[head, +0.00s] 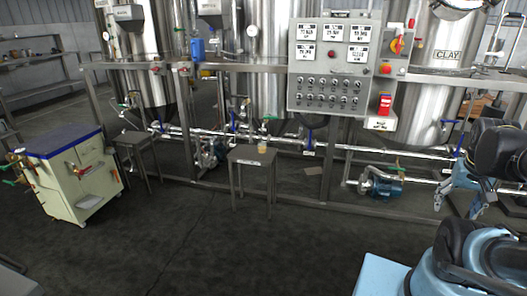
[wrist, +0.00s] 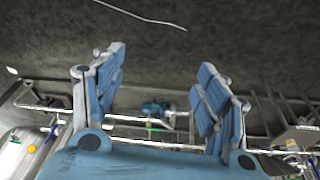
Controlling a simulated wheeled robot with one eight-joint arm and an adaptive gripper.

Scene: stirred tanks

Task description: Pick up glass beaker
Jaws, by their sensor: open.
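A small glass beaker (head: 262,147) with amber contents appears to stand on top of a grey metal stool (head: 252,156) near the middle of the head view. My gripper (wrist: 162,62) is open in the wrist view, with its two blue fingers well apart and nothing between them. Dark floor and pipework show beyond the fingers. My arm is at the right of the head view, well to the right of the stool and apart from the beaker.
A second stool (head: 134,138) stands left of the first. A cream cabinet with a blue top (head: 66,141) is at the far left. Tanks, a control panel (head: 334,67), pipes and a blue pump (head: 384,186) line the back. The floor (head: 200,235) before the stools is clear.

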